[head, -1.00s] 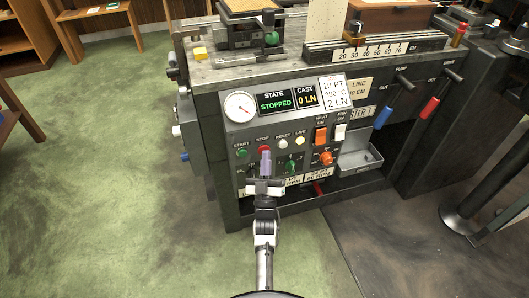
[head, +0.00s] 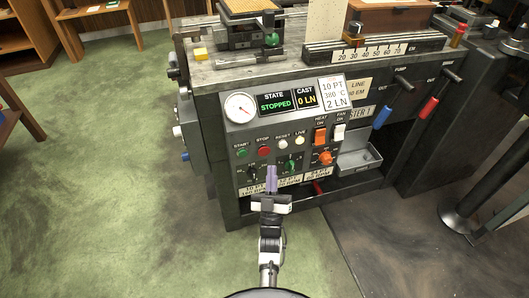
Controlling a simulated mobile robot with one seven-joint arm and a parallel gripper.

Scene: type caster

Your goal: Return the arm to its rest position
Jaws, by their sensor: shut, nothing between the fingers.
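My gripper (head: 271,170) is shut and empty, with its purple fingertips together. It stands in front of the lower part of the type caster's control panel (head: 240,130) and looks apart from the buttons. My arm reaches up from the bottom middle of the head view. The panel display (head: 276,101) reads STATE STOPPED and CAST 0 LN. The green start button (head: 241,154) and red stop button (head: 264,152) are both in plain view. Part of the label strip below the knobs is hidden behind my gripper.
A blue-handled lever (head: 382,118) and a red-handled lever (head: 429,107) stick out at the right. A small metal tray (head: 362,160) juts out beside the panel. A dark post (head: 455,215) stands at the far right. The green floor (head: 110,180) at the left is clear.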

